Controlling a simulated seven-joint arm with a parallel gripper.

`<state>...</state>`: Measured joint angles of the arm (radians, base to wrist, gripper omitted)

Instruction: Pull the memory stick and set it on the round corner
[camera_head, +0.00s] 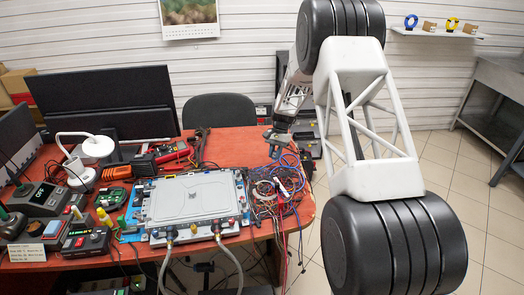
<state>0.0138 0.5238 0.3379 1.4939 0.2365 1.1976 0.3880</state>
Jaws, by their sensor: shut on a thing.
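My gripper (276,149) is at the end of my arm, above the red table's (232,147) right part, near the bundle of cables. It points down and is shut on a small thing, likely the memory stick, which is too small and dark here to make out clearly. The table's right front corner lies partly under the cables, so I cannot tell its shape well. A large grey coolant plate unit (193,198) with hoses at its front lies left of my gripper.
Tangled blue, red and black cables (278,188) cover the table's right end. Monitors (105,98), a white lamp (98,147), a red multimeter (172,152) and several devices crowd the left. A black chair (220,108) stands behind. A bare red strip lies behind the plate.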

